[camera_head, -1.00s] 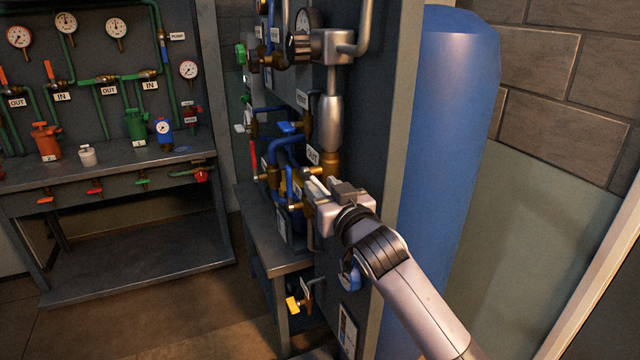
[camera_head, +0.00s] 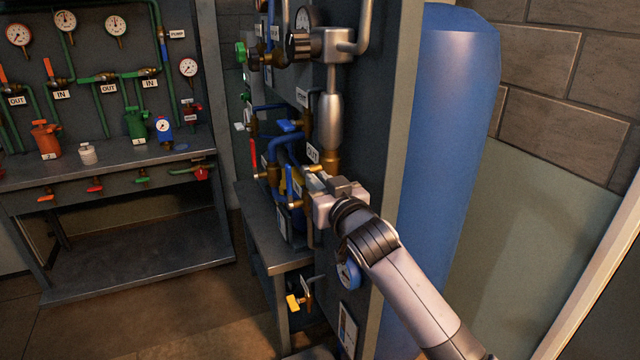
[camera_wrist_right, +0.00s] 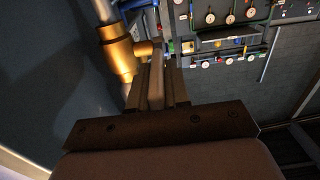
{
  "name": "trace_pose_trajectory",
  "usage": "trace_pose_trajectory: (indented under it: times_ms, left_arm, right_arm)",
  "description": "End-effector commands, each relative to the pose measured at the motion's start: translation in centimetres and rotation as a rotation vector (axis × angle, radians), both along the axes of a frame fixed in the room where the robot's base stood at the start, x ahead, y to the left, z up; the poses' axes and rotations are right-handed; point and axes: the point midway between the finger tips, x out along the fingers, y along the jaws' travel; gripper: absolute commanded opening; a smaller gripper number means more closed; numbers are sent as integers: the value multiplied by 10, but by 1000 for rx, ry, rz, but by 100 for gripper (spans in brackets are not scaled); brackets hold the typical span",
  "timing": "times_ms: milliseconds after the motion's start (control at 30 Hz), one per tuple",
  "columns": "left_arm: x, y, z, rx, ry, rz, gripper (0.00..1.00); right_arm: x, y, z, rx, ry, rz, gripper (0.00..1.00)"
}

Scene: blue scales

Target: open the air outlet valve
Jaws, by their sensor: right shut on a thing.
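My right gripper (camera_head: 312,182) is at the panel, just below the white OUT label (camera_head: 312,154) and the brass pipe fitting (camera_head: 331,162). In the right wrist view its fingers (camera_wrist_right: 157,85) are shut on a narrow tan bar, which I take to be the outlet valve's handle (camera_wrist_right: 156,84). The bar lies beside the brass fitting, which also shows there (camera_wrist_right: 118,52). In the head view the gripper hides most of this handle, so its exact angle is unclear. My left gripper is not in view.
Blue pipes (camera_head: 275,150) and a red lever (camera_head: 253,158) sit close left of the gripper. A yellow-handled valve (camera_head: 293,302) is below. A large blue tank (camera_head: 440,150) stands behind the panel edge. A workbench with gauges (camera_head: 100,155) is at the left.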

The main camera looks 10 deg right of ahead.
Motion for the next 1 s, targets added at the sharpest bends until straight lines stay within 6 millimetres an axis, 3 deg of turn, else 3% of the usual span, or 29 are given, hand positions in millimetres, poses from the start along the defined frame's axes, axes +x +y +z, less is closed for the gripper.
trace_pose_trajectory:
  times_ms: [267, 1000]
  left_arm:
    - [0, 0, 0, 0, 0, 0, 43]
    - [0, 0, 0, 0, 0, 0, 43]
  right_arm:
    - [1, 0, 7, -25, 71, 1, 0]
    - [15, 6, 40, -169, 518, 2, 0]
